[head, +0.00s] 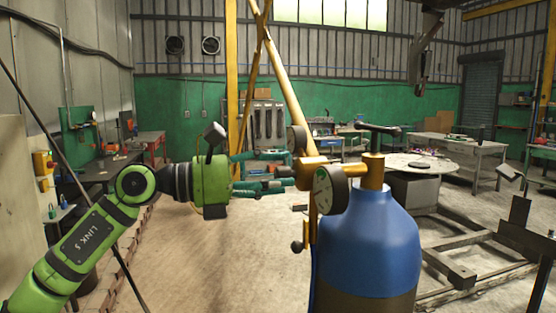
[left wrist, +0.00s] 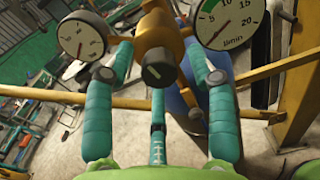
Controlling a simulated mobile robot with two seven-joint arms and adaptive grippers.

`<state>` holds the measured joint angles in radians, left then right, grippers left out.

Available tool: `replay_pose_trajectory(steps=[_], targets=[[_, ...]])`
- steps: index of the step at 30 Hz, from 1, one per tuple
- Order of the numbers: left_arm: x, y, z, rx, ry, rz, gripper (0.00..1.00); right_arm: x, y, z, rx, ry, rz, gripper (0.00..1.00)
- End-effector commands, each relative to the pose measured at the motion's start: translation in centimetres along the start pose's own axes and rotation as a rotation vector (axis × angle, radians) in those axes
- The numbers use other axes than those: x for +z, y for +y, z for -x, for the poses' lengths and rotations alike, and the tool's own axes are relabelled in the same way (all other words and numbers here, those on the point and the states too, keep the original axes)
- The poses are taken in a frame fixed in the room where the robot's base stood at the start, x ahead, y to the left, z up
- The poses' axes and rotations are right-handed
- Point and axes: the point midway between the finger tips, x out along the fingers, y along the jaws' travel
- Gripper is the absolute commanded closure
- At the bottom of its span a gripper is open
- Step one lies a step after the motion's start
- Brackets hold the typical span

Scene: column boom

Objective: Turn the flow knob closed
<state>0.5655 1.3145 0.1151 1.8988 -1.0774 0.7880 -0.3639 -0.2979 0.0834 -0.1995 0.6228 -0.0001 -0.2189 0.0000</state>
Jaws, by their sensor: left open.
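A brass regulator (head: 312,172) with two round gauges sits on top of a blue gas cylinder (head: 368,240). In the left wrist view, a round dark knob (left wrist: 156,74) with a pale pointer line faces the camera from the brass body (left wrist: 158,38). I take it for the flow knob. My left gripper (head: 286,170) comes in from the left, level with the regulator. Its teal fingers (left wrist: 161,58) are spread open on either side of the knob. I cannot tell whether they touch it. My right gripper is not in view.
One gauge (left wrist: 82,33) is close to the left fingertip and the larger gauge (left wrist: 227,20) close to the right one. A dark valve handle (head: 378,128) tops the cylinder. A yellow post (head: 232,70) stands behind. A round table (head: 420,166) stands behind the cylinder.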

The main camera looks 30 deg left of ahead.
Motion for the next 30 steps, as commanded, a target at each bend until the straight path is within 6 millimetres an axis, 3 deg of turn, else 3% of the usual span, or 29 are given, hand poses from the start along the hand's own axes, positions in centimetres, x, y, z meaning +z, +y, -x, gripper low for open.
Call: replay_pose_trajectory(steps=[3,12,13,15,17,30], targets=[[0.21,-0.08,-0.67,-0.002,-0.001,0.000,0.44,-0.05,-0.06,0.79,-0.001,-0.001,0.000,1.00],[-0.07,-0.06,-0.88,-0.001,-0.001,0.000,0.44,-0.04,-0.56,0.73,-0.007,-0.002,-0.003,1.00],[-0.07,-0.05,-0.88,-0.001,-0.001,0.000,0.52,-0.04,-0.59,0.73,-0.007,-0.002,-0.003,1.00],[-0.06,-0.05,-0.87,-0.001,-0.001,0.000,0.80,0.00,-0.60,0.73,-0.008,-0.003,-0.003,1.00],[-0.07,-0.05,-0.87,-0.001,-0.001,0.001,1.00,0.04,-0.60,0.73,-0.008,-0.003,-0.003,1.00],[-0.22,-0.07,-0.90,-0.002,0.001,0.052,1.00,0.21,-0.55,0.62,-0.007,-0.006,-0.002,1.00]])
